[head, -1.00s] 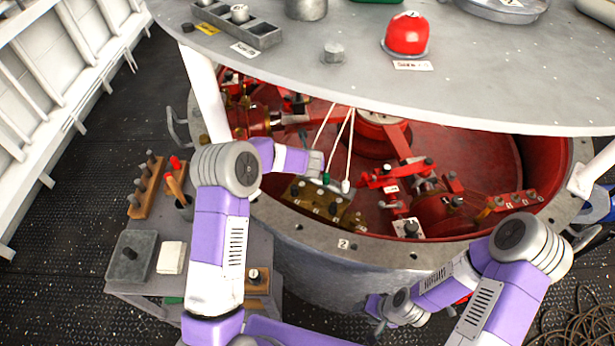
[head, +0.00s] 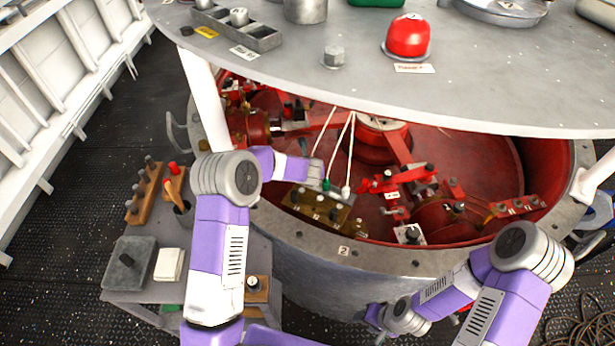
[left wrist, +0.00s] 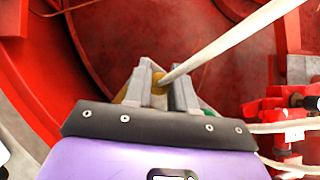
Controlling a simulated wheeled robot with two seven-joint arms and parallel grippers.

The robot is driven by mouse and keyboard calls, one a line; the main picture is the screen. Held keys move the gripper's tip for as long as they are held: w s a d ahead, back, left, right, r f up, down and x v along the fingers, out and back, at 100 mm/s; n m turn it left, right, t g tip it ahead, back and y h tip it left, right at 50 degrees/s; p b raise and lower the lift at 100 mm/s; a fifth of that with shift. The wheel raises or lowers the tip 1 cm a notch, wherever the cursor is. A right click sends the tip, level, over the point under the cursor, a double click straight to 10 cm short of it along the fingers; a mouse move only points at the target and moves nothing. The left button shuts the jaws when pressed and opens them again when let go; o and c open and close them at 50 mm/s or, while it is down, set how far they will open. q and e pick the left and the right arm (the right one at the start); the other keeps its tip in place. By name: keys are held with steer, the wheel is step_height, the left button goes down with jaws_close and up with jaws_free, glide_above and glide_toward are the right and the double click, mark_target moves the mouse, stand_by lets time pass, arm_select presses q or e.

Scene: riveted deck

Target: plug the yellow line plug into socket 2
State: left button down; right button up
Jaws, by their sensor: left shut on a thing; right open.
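The yellow line plug (left wrist: 157,80) shows as a small yellow part between the fingers of my left gripper (left wrist: 160,92) in the left wrist view, with a pale line running up right from it. In the head view my left gripper (head: 316,170) is over the red well, just above the brass socket block (head: 318,205); its fingers and the plug are mostly hidden there. Several dark-topped sockets stand on the block; I cannot read their numbers surely. My right gripper (head: 378,326) is open and empty, low outside the drum.
A green plug (head: 326,184) and a white plug (head: 346,191) hang on pale lines beside my left gripper. Red fittings (head: 395,180) fill the well to the right. The grey deck plate (head: 470,85) overhangs the back. A side cart (head: 120,297) stands left.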

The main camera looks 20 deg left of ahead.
arm_select(q)
steer(key=shift+r, duration=0.15)
steer(key=shift+r+p, duration=1.8)
steer(key=shift+r, duration=0.3)
steer(key=shift+s, duration=0.1)
